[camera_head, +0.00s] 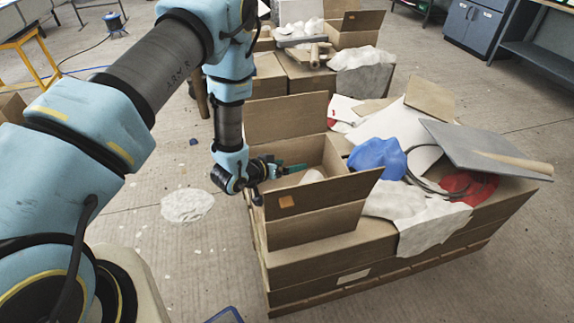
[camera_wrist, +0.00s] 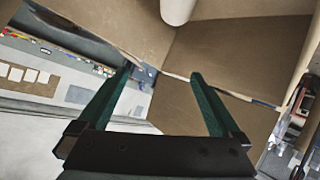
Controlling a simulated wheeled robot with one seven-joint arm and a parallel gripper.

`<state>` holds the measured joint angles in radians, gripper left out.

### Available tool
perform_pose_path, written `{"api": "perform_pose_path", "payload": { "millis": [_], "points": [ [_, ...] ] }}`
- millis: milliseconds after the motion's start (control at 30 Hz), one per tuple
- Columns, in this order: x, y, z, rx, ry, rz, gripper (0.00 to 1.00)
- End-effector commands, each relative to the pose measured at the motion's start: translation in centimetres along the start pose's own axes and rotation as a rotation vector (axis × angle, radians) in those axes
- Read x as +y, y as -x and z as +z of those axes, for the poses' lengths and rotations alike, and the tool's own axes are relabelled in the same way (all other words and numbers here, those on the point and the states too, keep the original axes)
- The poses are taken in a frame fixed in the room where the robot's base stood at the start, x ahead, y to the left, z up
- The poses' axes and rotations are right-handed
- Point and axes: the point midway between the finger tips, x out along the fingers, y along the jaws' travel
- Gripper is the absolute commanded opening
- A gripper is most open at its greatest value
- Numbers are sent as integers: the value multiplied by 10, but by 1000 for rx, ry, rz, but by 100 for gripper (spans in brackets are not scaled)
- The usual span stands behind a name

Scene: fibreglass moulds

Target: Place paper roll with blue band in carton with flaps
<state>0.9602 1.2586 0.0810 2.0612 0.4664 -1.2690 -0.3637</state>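The open carton with flaps (camera_head: 315,222) stands on larger closed boxes in the middle of the head view, its flaps folded outward. Inside it a pale rounded end (camera_head: 312,177) shows, probably the paper roll; no blue band is visible on it. In the wrist view a white cylinder end (camera_wrist: 178,10) shows at the top edge beside brown cardboard walls (camera_wrist: 222,75). My gripper (camera_head: 293,169) is at the carton's left side, with its green fingers over the opening. In the wrist view my gripper (camera_wrist: 163,74) is open, with nothing between its fingers.
To the right of the carton lie a blue cloth (camera_head: 378,157), white sheets and a grey board (camera_head: 480,150) with a wooden handle. More boxes (camera_head: 300,75) with items stand behind. Floor to the left is mostly clear, with a white patch (camera_head: 187,205).

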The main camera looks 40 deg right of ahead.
Motion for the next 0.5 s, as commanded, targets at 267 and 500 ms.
{"api": "perform_pose_path", "payload": {
  "millis": [267,500],
  "points": [
    [3,12,-10,-1,1,-2,100],
    [1,66,-7,1,3,-4,100]
  ]
}}
